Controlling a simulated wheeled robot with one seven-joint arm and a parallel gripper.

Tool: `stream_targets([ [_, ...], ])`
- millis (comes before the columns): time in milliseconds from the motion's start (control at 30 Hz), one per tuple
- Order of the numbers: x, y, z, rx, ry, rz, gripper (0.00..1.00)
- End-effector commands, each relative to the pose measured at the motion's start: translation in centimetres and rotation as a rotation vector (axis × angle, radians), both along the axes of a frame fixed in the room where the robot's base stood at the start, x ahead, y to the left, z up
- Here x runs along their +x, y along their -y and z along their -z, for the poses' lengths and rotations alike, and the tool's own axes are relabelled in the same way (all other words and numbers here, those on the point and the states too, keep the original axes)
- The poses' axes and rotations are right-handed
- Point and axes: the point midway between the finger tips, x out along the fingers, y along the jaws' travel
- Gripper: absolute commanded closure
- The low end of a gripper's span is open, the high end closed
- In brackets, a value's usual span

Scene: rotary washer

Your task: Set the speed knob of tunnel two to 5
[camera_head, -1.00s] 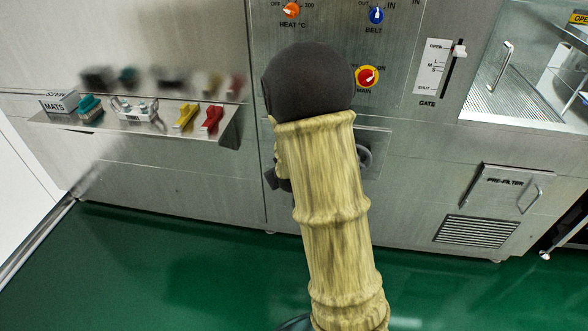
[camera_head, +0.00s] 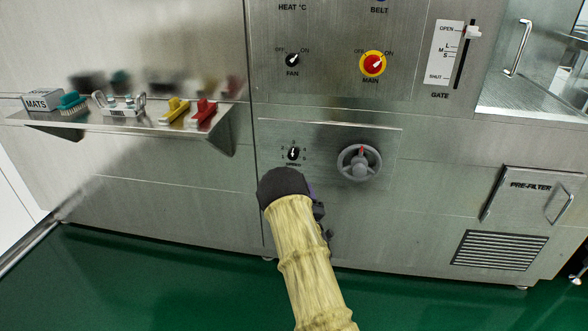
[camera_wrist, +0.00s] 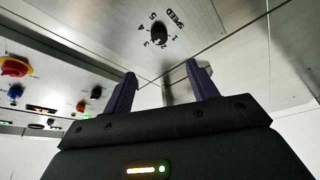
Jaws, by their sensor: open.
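The small black speed knob (camera_head: 293,153) is on the lower steel panel, ringed by small numbers. Its light mark seems to point roughly upward; the exact setting is too small to read. In the wrist view the knob (camera_wrist: 158,37) appears beyond my fingertips, with the word SPEED and digits around it. No tunnel number is legible. My gripper (camera_wrist: 161,72) is open and empty, its two purple fingers apart and clear of the knob. In the head view my dark wrist is just below the knob and mostly hides the fingers.
A grey handwheel (camera_head: 359,163) sits right of the knob. Above are the fan knob (camera_head: 293,60) and red-yellow main switch (camera_head: 372,64). A shelf (camera_head: 130,127) with brushes and clips juts out at left. The pre-filter door (camera_head: 528,196) is at right.

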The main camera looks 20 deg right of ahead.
Motion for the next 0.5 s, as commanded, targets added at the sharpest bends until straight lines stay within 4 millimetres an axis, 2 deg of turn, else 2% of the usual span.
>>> stream_targets([
  [333, 0.3, 0.1, -0.2, 0.003, 0.0, 0.0, 0.42],
  [500, 1.8, 0.4, -0.5, 0.003, 0.002, 0.0, 0.42],
])
